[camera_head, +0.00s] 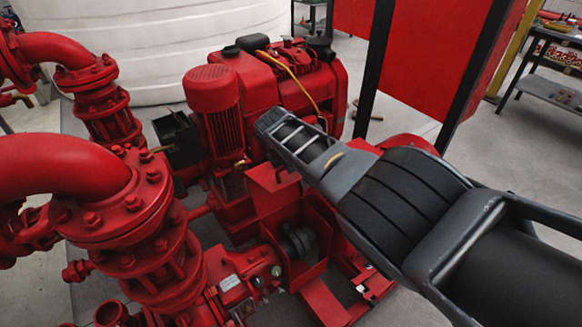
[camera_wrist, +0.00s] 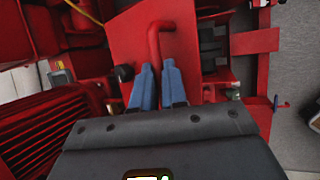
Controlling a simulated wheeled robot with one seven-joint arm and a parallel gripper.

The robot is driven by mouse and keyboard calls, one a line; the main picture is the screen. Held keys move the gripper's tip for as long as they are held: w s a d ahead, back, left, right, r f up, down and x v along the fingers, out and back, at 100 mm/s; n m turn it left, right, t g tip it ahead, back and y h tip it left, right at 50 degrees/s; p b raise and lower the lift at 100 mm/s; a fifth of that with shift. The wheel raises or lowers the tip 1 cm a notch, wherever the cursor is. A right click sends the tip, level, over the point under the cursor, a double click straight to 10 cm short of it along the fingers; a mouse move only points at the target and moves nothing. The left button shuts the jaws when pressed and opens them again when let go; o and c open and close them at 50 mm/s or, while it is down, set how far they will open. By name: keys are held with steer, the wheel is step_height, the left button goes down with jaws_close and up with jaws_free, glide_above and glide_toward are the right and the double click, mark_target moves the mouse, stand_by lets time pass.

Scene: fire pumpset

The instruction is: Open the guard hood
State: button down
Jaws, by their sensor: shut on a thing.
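The guard hood (camera_head: 272,187) is a red metal panel over the red coupling box in the middle of the pumpset. It stands tilted up, and the dark coupling (camera_head: 297,242) shows inside the open box. In the wrist view the hood (camera_wrist: 130,38) fills the upper middle, with a red bent-bar handle (camera_wrist: 154,38) on it. My gripper (camera_wrist: 159,75) has its two blue fingers closed together at the lower end of this handle. The exact contact is partly hidden by the fingers. In the head view my arm comes from the right and hides the fingers.
A red motor (camera_head: 217,110) and the engine (camera_head: 290,75) stand behind the hood. Large red flanged pipes (camera_head: 120,195) are at the left. A red panel with black posts (camera_head: 415,55) stands behind my arm. Grey floor (camera_head: 500,150) is free at the right.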

steer(key=shift+w+a+r, duration=0.15)
steer(key=shift+w+r, duration=0.1)
steer(key=shift+r, duration=0.2)
steer(key=c, duration=1.4)
jaws_free()
steer(key=shift+r, duration=0.1)
steer(key=shift+c, duration=0.2)
steer(key=shift+o, duration=1.4)
steer(key=shift+s+f, duration=0.2)
steer(key=shift+f, duration=0.1)
steer(key=p+v, duration=0.5)
steer(key=shift+r, duration=0.35)
steer(key=shift+p+v, duration=0.5)
steer(key=shift+v, duration=0.65)
steer(key=shift+s+f, duration=0.1)
